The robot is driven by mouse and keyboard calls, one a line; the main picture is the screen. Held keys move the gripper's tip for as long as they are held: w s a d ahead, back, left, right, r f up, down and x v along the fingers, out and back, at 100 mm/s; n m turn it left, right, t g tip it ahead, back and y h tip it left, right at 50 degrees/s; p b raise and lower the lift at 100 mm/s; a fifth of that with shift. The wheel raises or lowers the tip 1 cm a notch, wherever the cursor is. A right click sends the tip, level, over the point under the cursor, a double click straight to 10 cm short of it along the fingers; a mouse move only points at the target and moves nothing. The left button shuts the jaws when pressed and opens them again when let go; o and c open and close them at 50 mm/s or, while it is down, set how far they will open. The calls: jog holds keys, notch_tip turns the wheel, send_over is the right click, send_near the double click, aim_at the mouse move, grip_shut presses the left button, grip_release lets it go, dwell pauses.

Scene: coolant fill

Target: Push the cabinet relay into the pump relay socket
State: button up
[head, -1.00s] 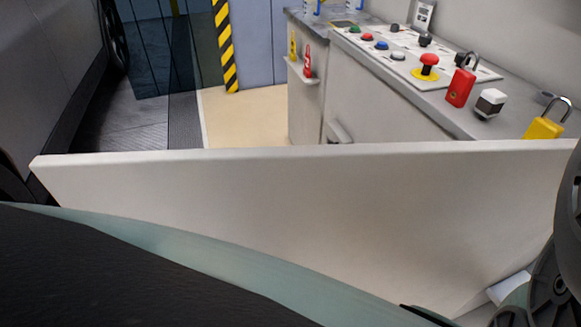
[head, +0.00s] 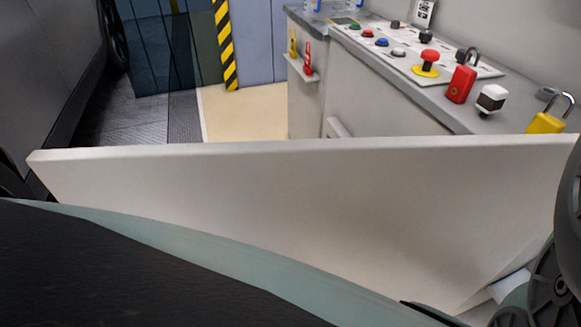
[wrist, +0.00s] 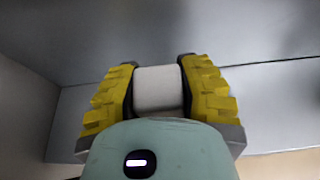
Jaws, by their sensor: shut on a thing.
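In the wrist view my gripper (wrist: 160,98) has its yellow ridged fingers closed on both sides of a pale, whitish block. This block, seemingly the cabinet relay (wrist: 158,89), sits between the fingers, and its far end is against or close to a dark grey surface; I cannot tell whether it touches. The pump relay socket cannot be made out in either view. My gripper does not show in the head view.
A white panel (head: 300,190) spans the head view's foreground. Behind it, the grey counter (head: 455,122) holds a red padlock (head: 460,84), a yellow padlock (head: 546,123), a red mushroom button (head: 429,58) and several small buttons. Bare floor (head: 245,115) shows left of the counter.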

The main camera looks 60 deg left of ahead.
jog(key=shift+f+b, duration=1.1)
jog(key=shift+f, duration=0.05)
jog(key=o, duration=1.1)
jog(key=shift+r, duration=0.15)
jog(key=shift+d+r, duration=0.1)
jog(key=shift+r, duration=4.8)
